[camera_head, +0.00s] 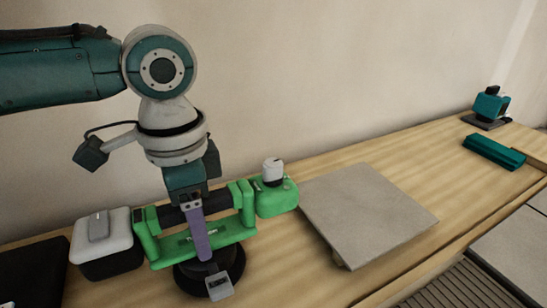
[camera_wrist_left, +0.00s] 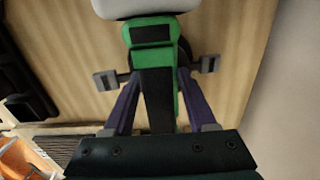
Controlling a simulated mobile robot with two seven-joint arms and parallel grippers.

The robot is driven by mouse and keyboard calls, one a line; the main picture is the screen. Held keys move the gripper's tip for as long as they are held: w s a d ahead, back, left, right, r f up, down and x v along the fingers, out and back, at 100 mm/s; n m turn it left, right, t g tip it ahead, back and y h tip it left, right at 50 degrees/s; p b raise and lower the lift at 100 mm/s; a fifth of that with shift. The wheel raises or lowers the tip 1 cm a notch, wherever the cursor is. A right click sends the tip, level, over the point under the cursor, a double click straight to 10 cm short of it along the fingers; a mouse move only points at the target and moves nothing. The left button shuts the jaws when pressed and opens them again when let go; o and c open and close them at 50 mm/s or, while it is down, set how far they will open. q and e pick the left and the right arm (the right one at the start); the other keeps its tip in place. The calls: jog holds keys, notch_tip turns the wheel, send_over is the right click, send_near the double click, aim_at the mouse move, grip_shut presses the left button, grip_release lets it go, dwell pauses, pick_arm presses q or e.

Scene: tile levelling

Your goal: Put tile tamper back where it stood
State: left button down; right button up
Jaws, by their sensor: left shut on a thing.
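The tile tamper (camera_head: 236,228) is a green tool with a black handle bar, a white-and-black block at its left end, a green block with a white knob at its right end and a round black base below. My left gripper (camera_head: 210,277) reaches down from above and is shut on its handle, one purple finger in front. In the left wrist view the green and black tamper (camera_wrist_left: 153,62) runs between the two purple fingers of the gripper (camera_wrist_left: 156,73). Whether the base touches the table cannot be told. My right gripper is not in view.
A grey square tile (camera_head: 370,213) lies on the wooden table (camera_head: 420,155), close to the tamper's right. A teal block (camera_head: 494,151) and a teal device on a dark base (camera_head: 489,108) are at the far right. A dark object (camera_head: 32,272) is at the lower left. A wall stands behind.

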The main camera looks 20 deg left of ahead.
pick_arm(q)
jog(key=shift+f, duration=0.4)
dwell(0.8)
jog(key=shift+c, duration=2.2)
grip_release()
jog(key=shift+w, duration=0.1)
jog(key=o, duration=0.3)
